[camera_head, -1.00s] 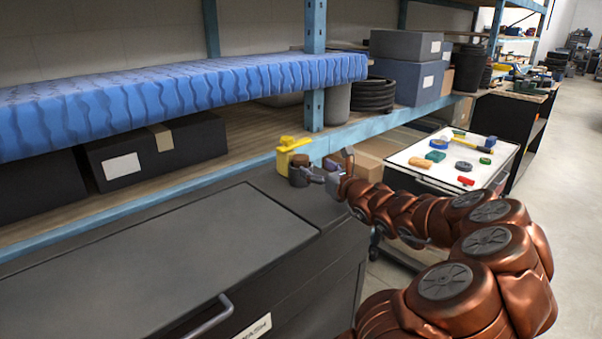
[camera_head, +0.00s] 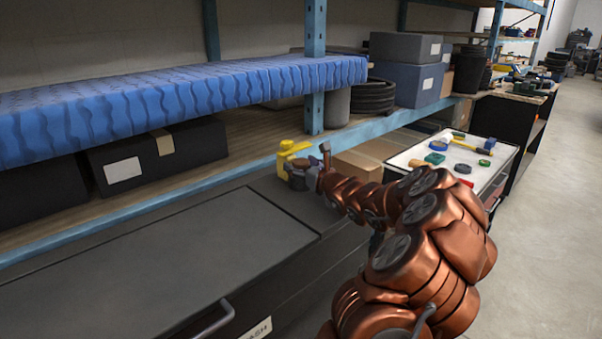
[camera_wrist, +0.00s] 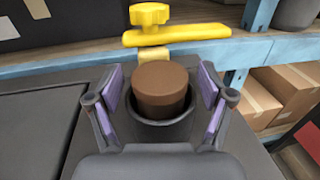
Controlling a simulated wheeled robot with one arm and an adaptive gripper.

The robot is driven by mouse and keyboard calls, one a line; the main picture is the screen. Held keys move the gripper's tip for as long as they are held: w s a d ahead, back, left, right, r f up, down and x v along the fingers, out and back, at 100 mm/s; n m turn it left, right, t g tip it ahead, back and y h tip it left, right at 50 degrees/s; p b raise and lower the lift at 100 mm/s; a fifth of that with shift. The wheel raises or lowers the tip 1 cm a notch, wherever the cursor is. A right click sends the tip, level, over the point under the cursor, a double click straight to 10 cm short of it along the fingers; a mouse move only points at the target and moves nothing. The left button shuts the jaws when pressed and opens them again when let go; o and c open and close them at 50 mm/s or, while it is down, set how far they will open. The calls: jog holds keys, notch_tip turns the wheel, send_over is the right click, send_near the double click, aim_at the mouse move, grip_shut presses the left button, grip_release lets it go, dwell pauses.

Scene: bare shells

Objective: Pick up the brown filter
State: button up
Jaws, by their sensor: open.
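The brown filter (camera_wrist: 160,90) is a short round cylinder. In the wrist view it sits upright in a dark round cup (camera_wrist: 160,128) on the dark cabinet top. My gripper (camera_wrist: 160,92) is open, with one purple-padded finger on the left of the filter and one on the right. A gap shows between each finger and the filter. In the head view my gripper (camera_head: 306,176) is at the cabinet's far right corner, and the filter is mostly hidden by it.
A yellow valve-like fitting (camera_wrist: 175,34) stands just behind the filter. The blue shelf beam (camera_wrist: 275,48) runs behind it. A dark cabinet (camera_head: 190,265) lies below. A white-topped cart (camera_head: 455,160) with small tools and parts stands to the right.

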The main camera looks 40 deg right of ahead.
jog(key=c, duration=1.3)
jog(key=shift+r, duration=0.1)
